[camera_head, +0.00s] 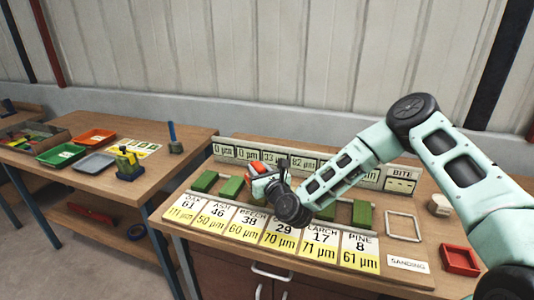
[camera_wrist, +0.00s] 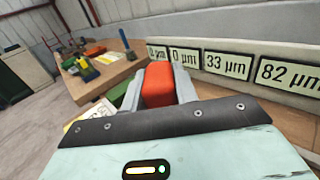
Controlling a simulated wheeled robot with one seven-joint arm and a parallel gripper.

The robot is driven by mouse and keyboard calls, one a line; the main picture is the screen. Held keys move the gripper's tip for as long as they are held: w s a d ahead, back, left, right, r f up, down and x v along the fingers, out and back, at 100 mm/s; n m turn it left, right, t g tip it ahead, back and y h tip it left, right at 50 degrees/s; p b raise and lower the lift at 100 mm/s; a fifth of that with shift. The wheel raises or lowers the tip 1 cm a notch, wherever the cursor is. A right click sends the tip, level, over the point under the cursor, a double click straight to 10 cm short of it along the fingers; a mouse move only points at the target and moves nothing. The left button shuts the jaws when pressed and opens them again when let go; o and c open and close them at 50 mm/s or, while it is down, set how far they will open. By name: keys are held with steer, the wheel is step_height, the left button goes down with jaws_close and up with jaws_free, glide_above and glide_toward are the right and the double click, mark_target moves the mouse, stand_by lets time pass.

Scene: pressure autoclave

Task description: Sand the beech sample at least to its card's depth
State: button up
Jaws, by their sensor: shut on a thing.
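My gripper (camera_head: 264,177) is shut on an orange-red block (camera_head: 257,167), which also shows between the fingers in the wrist view (camera_wrist: 158,84). It is above the sample row, near the third place. I cannot tell whether the block touches a sample. The beech card (camera_head: 249,224), third from the left, reads 38 and 60 µm. The beech sample behind it is mostly hidden by my gripper and arm. The third display (camera_wrist: 228,64) reads 33 µm. The displays beside it read 0 µm (camera_wrist: 184,57) and 82 µm (camera_wrist: 290,74).
Green samples stand at the left (camera_head: 205,181) and right (camera_head: 362,214) of the row. A BITE display (camera_head: 401,185) shows dashes. A square frame (camera_head: 403,226), a white block (camera_head: 439,204) and a red tray (camera_head: 459,260) are at the right. Another bench (camera_head: 120,185) holds trays.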

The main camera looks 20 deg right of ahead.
steer(key=shift+r+p, duration=0.4)
steer(key=shift+r, duration=0.85)
